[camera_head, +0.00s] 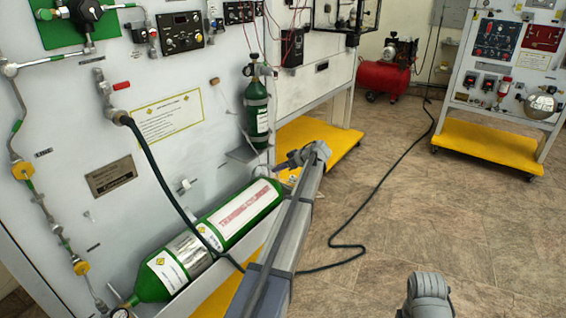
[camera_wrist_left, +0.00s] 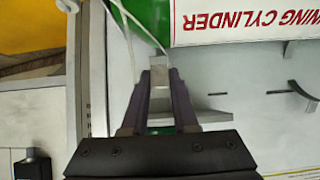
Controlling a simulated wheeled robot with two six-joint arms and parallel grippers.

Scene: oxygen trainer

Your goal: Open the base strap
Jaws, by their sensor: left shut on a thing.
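A large green cylinder (camera_head: 245,211) with a white label lies on its side along the trainer's front. Its label also shows in the left wrist view (camera_wrist_left: 245,20). My left gripper (camera_head: 280,167) is at the cylinder's right, base end. In the left wrist view its two dark fingers (camera_wrist_left: 160,80) are closed on a small light grey block, seemingly the base strap's end (camera_wrist_left: 159,72). A thin pale strap or cord (camera_wrist_left: 126,45) runs beside the cylinder there. How the strap is fastened is hidden.
A small green cylinder (camera_head: 257,112) stands upright on a bracket just above. A black hose (camera_head: 160,170) crosses the large cylinder. The trainer panel (camera_head: 60,120) is close behind. Open tiled floor (camera_head: 400,215) lies to the right, with another hose (camera_head: 385,180) across it.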

